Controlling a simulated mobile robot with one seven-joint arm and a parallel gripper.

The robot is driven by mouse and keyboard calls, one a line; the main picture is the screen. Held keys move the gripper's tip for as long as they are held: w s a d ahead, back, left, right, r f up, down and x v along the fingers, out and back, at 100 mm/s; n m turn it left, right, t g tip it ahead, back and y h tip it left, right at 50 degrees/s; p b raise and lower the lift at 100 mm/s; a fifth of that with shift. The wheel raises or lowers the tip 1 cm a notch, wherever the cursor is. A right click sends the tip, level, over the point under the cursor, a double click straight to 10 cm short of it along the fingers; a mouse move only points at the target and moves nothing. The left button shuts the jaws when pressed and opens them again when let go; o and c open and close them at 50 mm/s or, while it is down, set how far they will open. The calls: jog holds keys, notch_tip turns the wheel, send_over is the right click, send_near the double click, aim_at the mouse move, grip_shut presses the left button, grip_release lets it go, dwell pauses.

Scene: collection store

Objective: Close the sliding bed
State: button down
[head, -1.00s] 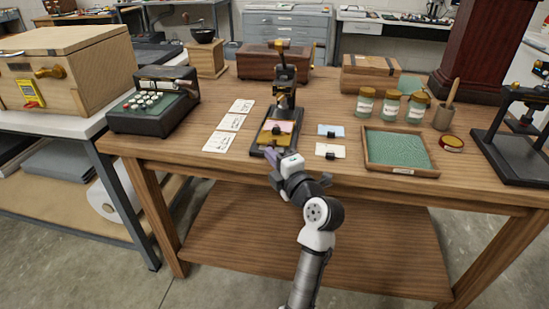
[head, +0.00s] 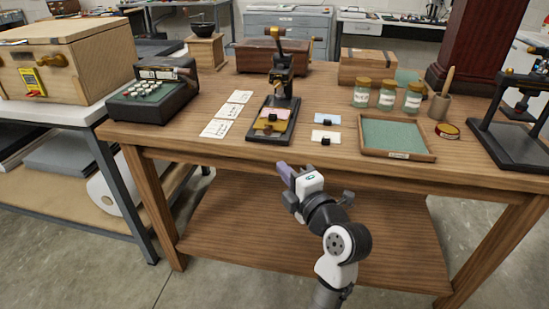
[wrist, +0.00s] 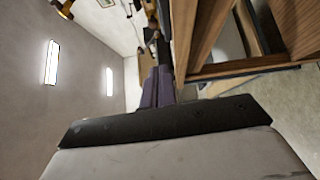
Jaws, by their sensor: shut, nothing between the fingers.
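A small black press (head: 283,85) with a lever on top stands near the middle of the wooden table's front half. Its sliding bed (head: 268,125), brass-coloured with a pink card on it, lies low on the black base, in front of the upright. How far the bed is under the press head is hard to tell. My gripper (head: 284,172) is shut and empty, in front of the table's front edge and clear of the bed. In the wrist view its purple fingers (wrist: 157,87) are together; the bed cannot be made out there.
White cards (head: 228,112) lie left of the press. Small cards with black blocks (head: 326,137) and a green-lined tray (head: 398,135) lie to its right. A keyed machine (head: 150,92) stands at the left, glass jars (head: 386,97) behind the tray. The wooden table edge (head: 230,156) runs between my gripper and the press.

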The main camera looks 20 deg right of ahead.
jog(key=w+a+f+g+h+p, duration=0.2)
jog(key=w+h+p, duration=0.1)
jog(key=w+h, duration=0.1)
jog(key=n+g+h+p, duration=0.2)
jog(key=n+h+p, duration=0.5)
jog(key=n+h, duration=0.2)
send_near(266, 127)
jog(key=x, duration=0.2)
jog(key=p+x, duration=0.1)
jog(key=x, duration=0.1)
jog(key=f+p+x, duration=0.1)
jog(key=x, duration=0.1)
jog(key=shift+d, duration=0.1)
jog(key=shift+w+r+p, duration=0.1)
jog(key=shift+p, duration=0.2)
jog(key=p+x, duration=0.2)
jog(key=x, duration=0.2)
jog(key=shift+w+d, duration=0.1)
jog(key=shift+w, duration=0.25)
jog(key=shift+s, duration=0.2)
